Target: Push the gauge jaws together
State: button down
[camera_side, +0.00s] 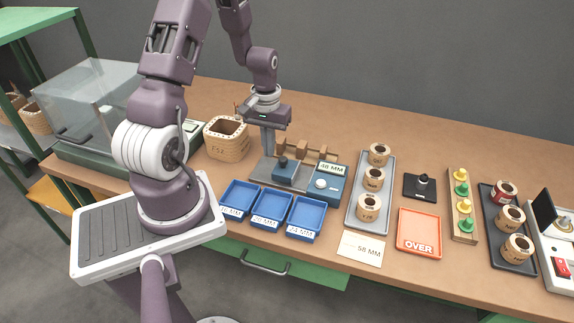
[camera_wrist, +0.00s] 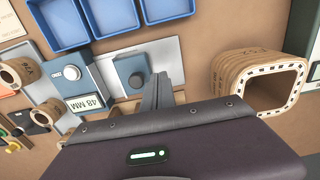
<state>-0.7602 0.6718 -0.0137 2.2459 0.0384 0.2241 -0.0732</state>
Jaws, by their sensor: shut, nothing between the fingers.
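The gauge has a pale grey base plate (camera_side: 262,172). A dark grey-blue sliding jaw with a round knob (camera_side: 285,171) stands on it, also in the wrist view (camera_wrist: 130,74). To its right in the side view is a blue block with a white dial and a "48 MM" display (camera_side: 327,184), also in the wrist view (camera_wrist: 70,82). A gap of plate shows between them in the wrist view. My gripper (camera_side: 268,153) points down at the jaw's left side, fingers shut and empty. In the wrist view the fingertips (camera_wrist: 163,80) are beside the jaw; contact cannot be told.
A large wooden coil (camera_side: 226,140) stands left of my gripper. Blue trays (camera_side: 271,208) lie in front. A grey tray of coils (camera_side: 385,205), an orange "OVER" tray (camera_side: 418,232) and a "58 MM" card (camera_side: 362,250) are to the right. Wooden blocks (camera_side: 304,147) stand behind the gauge.

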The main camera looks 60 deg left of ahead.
aim_at(291, 168)
dwell(0.3)
jog(key=shift+f, duration=1.3)
jog(key=shift+d, duration=0.1)
jog(key=shift+w+d, duration=2.1)
jog(key=shift+w, duration=0.1)
